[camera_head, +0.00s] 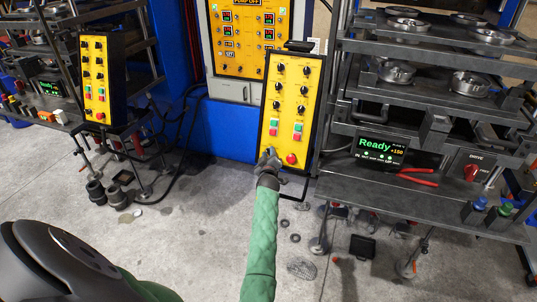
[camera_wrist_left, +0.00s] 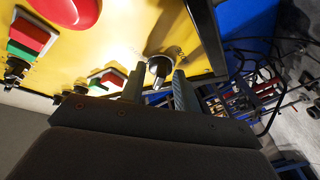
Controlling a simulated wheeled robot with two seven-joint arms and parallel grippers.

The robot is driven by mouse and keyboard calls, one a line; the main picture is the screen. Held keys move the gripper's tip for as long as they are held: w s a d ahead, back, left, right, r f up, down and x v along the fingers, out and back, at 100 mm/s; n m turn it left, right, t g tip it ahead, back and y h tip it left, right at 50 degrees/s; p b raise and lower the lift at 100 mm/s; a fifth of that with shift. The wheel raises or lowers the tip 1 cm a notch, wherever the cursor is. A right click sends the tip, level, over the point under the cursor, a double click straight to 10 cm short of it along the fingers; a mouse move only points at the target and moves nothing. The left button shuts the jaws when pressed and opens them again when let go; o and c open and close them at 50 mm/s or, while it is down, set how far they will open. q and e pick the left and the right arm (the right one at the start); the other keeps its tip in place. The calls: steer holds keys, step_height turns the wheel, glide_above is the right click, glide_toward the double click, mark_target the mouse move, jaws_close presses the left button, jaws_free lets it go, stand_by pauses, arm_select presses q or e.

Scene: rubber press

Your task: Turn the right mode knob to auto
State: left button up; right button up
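The right yellow control panel (camera_head: 293,90) stands upright in the middle of the head view, with rows of black knobs, red and green buttons and a red round button (camera_head: 291,159) at the bottom. My left gripper (camera_head: 269,154) is at its lower left corner, covering the knob there. In the left wrist view, that silver and dark knob (camera_wrist_left: 160,67) shows between the two fingertips of the open left gripper (camera_wrist_left: 160,77). Clear gaps show beside it; whether a finger touches it, I cannot tell. Its lettering is unreadable. My right gripper is not in view.
A second yellow panel (camera_head: 95,80) stands at the left. A grey rack (camera_head: 440,150) with metal rings is close on the right, with a display (camera_head: 380,150) reading Ready. Red-handled pliers (camera_head: 410,178) lie on its lower shelf. A yellow cabinet (camera_head: 247,40) is behind.

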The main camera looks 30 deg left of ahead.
arm_select(q)
steer(key=c, duration=0.6)
steer(key=shift+o, duration=0.2)
